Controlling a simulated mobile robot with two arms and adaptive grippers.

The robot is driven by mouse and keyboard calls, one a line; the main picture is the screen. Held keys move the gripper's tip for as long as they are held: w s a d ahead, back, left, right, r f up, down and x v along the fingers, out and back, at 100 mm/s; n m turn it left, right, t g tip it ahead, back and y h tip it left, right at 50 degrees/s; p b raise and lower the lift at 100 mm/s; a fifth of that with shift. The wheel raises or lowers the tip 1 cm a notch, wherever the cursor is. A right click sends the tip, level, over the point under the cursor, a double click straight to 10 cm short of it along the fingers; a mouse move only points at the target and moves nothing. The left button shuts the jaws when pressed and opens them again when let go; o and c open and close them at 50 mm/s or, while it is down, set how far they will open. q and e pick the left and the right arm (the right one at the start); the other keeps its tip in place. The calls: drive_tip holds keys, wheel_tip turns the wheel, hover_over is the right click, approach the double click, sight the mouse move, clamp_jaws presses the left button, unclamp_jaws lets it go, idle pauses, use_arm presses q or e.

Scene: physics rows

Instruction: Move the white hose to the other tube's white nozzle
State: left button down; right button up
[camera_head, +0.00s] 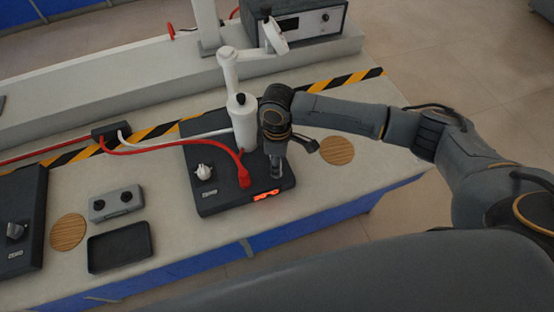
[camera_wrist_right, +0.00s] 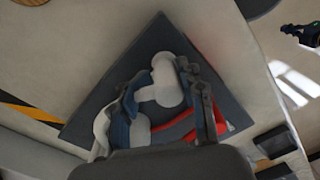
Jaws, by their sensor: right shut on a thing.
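The white hose (camera_head: 183,135) runs from a small black box to behind an upright white tube (camera_head: 243,128), where its end is hidden. The tube stands on a black base (camera_head: 215,200) and has a black knob near its top. A small white nozzle-like piece (camera_head: 203,172) sits at the base's left. My right gripper (camera_head: 278,168) is over the base, just right of the tube. In the right wrist view, white parts (camera_wrist_right: 165,85) show between its fingers. It is shut on a white part; I cannot tell whether this is hose or tube. My left gripper is out of view.
A red hose (camera_head: 185,149) bends to the base's front and lies close to my gripper. Behind stands a grey instrument (camera_head: 310,22). At left are a grey socket box (camera_head: 116,203), a black tray (camera_head: 120,247) and a second black base (camera_head: 22,195). A round wooden coaster (camera_head: 337,150) lies right.

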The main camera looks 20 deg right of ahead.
drive_tip(key=shift+f, duration=0.35)
idle(0.6)
drive_tip(key=o, duration=1.7)
drive_tip(key=shift+f, duration=0.1)
drive_tip(key=shift+c, duration=0.2)
wheel_tip(320, 180, up, 7)
drive_tip(key=p, duration=0.8)
drive_tip(key=shift+p, duration=0.3)
